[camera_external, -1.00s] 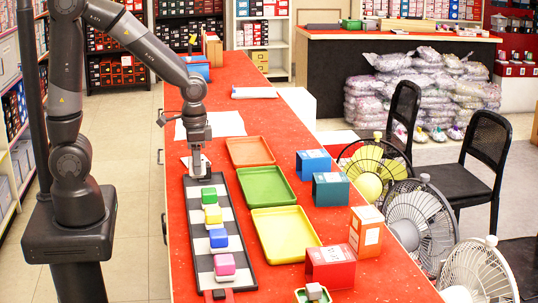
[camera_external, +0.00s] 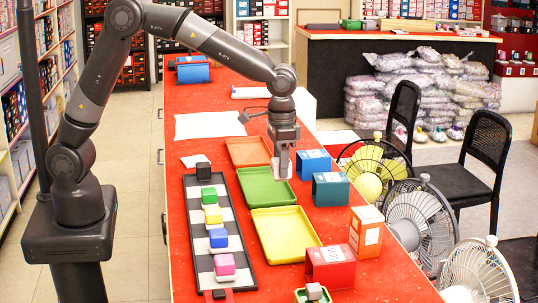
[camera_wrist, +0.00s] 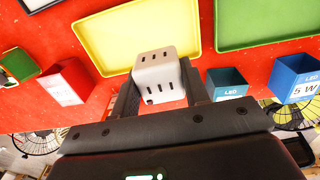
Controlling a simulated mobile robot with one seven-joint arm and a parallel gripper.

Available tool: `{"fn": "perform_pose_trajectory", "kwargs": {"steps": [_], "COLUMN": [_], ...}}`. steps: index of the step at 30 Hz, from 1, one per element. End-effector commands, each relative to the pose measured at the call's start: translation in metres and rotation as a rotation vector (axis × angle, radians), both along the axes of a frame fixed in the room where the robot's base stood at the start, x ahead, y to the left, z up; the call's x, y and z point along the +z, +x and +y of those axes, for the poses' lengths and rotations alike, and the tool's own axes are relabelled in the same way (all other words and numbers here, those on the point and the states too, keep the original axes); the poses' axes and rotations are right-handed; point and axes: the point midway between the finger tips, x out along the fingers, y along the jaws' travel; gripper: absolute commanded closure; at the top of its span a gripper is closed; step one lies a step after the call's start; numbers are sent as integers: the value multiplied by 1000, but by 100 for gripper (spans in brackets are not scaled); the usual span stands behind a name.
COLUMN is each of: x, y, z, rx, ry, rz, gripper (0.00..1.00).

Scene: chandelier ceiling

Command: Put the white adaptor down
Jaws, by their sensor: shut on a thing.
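My gripper (camera_external: 282,172) is shut on the white adaptor (camera_wrist: 158,72), a pale cube with dark slots. In the wrist view the adaptor sits between the two dark fingers (camera_wrist: 160,92). In the external view my gripper is over the right side of the green tray (camera_external: 258,190), near the blue boxes. The adaptor is small and partly hidden there. How high it is above the counter is hard to tell.
A yellow tray (camera_external: 285,238) and an orange tray (camera_external: 247,150) flank the green one. A striped black-and-white board (camera_external: 217,262) holds several coloured blocks at left. Blue boxes (camera_external: 330,190), an orange box (camera_external: 366,232) and a red box (camera_external: 330,266) stand at right.

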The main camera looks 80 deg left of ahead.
Motion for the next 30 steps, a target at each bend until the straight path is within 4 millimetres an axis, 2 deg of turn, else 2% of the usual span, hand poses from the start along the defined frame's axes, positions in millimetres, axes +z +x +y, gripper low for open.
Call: {"fn": "perform_pose_trajectory", "kwargs": {"steps": [1, 6, 12, 16, 19, 22, 30], "x": [-3, -11, -21, -25, -29, -36, -73], "y": [14, 52, 79, 87, 91, 101, 144], "z": [-16, -62, -106, -123, -126, -119, -76], "rx": [-5, -5, -8, -8, -6, -4, -4], "ry": [1, 8, 19, 23, 25, 25, 24], "rz": [1, -1, -3, -6, -6, -6, -6], "gripper": [82, 82, 82, 82, 82, 82, 82]}}
